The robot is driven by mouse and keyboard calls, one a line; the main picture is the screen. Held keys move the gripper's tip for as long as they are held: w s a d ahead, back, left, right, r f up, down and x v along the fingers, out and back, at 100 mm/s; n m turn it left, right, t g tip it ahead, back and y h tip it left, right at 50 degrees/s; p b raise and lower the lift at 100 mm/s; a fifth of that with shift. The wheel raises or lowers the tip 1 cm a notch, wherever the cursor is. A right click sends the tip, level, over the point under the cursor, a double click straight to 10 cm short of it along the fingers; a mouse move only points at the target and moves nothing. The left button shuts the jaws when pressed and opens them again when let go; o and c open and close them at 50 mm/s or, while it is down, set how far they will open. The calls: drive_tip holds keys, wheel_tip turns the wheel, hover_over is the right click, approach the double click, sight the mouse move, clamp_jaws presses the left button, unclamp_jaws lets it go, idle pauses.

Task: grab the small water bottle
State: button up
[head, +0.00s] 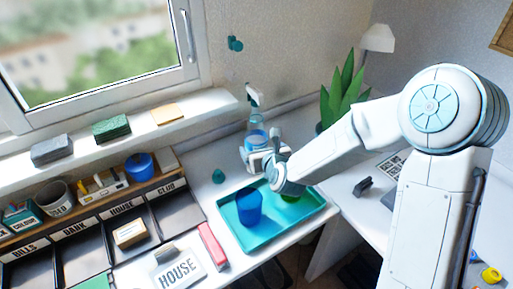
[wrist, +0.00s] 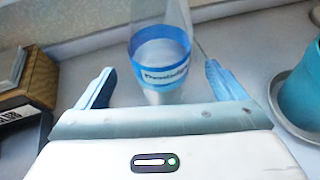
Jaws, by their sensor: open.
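A clear bottle with a blue label band (wrist: 162,62) stands upright between the fingers of my gripper (wrist: 160,78) in the wrist view. My gripper is open, with a finger on either side of the bottle and a gap at each side. The bottle's top is cut off by the frame. In the head view my gripper (head: 260,158) is low at the back of the desk, just in front of a clear bottle with blue in it and a spray head (head: 256,125). My gripper hides the lower part of that bottle.
A plant (head: 343,92) stands to the right. Labelled bins (head: 130,205) line the left. The window wall is close behind.

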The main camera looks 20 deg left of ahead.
drive_tip(key=x, duration=0.4)
drive_tip(key=shift+w+a, duration=0.15)
drive_tip(key=shift+w, duration=0.05)
drive_tip(key=shift+c, duration=0.2)
drive_tip(key=c, duration=1.4)
drive_tip(key=shift+r, duration=0.2)
